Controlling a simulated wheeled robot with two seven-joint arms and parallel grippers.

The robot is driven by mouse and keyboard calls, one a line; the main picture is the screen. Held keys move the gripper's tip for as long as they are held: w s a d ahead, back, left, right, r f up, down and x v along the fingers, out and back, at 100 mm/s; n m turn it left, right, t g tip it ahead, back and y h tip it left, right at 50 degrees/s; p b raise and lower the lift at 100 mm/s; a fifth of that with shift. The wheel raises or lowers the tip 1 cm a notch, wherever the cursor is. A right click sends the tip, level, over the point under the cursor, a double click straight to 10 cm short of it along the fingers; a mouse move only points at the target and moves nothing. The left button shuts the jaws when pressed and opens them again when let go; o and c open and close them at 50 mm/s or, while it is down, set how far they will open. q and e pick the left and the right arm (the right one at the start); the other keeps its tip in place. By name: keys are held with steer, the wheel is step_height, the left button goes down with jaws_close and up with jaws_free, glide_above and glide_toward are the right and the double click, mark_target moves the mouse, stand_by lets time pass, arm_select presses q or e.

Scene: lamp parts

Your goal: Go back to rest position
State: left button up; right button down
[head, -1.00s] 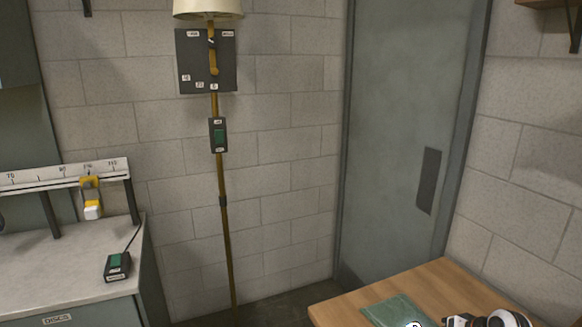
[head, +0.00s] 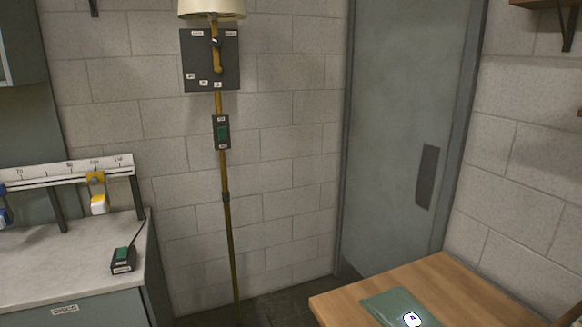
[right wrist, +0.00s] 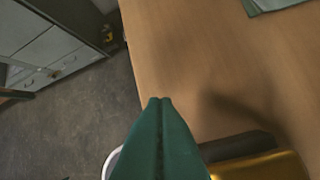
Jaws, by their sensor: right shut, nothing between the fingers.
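My right gripper (right wrist: 160,103) shows in the right wrist view as two green fingers pressed together with nothing between them. It is above the edge of the wooden table (right wrist: 185,50), with grey floor to its left. Neither gripper shows in the head view now. A tall lamp on a brass pole (head: 226,220) stands against the block wall. It has a cream shade (head: 212,8) cut off by the top of the picture and a dark panel (head: 198,72) behind its upper part.
The wooden table (head: 400,275) holds a green mat (head: 385,303) with a small white piece (head: 412,319). A grey-topped counter (head: 70,262) at left carries a switch box (head: 123,260) and a numbered rail (head: 70,172). A grey door (head: 400,120) is behind. A gold object (right wrist: 262,166) lies low in the wrist view.

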steer(key=s+a+n+h, duration=0.1)
steer(key=s+a, duration=0.2)
steer(key=s, duration=0.3)
steer(key=s+a+n, duration=0.1)
steer(key=s+a, duration=0.3)
steer(key=s, duration=0.2)
steer(key=s+d+r+h, duration=0.1)
steer(key=s+r, duration=0.2)
steer(key=s, duration=0.3)
steer(key=s+r+h, duration=0.1)
steer(key=s+r, duration=0.2)
steer(key=s, duration=0.2)
step_height(320, 180, down, 30)
steer(key=s+f+g+b, duration=0.1)
steer(key=s+g+b, duration=0.1)
steer(key=s, duration=0.1)
steer(key=s+d+f+g+b, duration=0.1)
steer(key=s+d+f, duration=0.2)
steer(key=s+f, duration=1.1)
steer(key=shift+s+f, duration=0.35)
steer(key=shift+s, duration=0.15)
